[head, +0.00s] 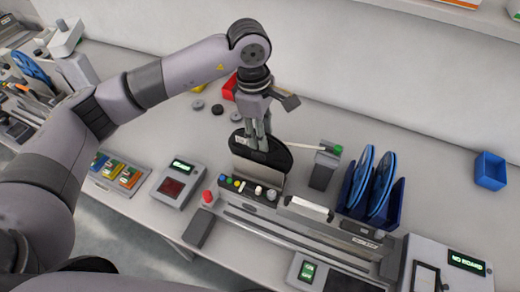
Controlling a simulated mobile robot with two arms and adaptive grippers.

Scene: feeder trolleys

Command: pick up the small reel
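My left gripper (258,138) points down with its fingertips at a black rounded piece (275,157) at the middle of the bench. I cannot tell whether the fingers are closed on this piece or only beside it, or whether it is the small reel. Two larger blue reels (381,184) stand upright side by side in a dark blue rack (393,207), to the right of the gripper. Several small dark discs (217,109) lie flat on the bench to the left of the gripper. My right gripper is out of view.
A feeder unit with coloured buttons (239,185) runs along the bench front. A grey post with a green-tipped rod (323,170) stands right of the gripper. A red bin (230,86) is behind, a blue bin (490,170) far right. The back right bench is mostly clear.

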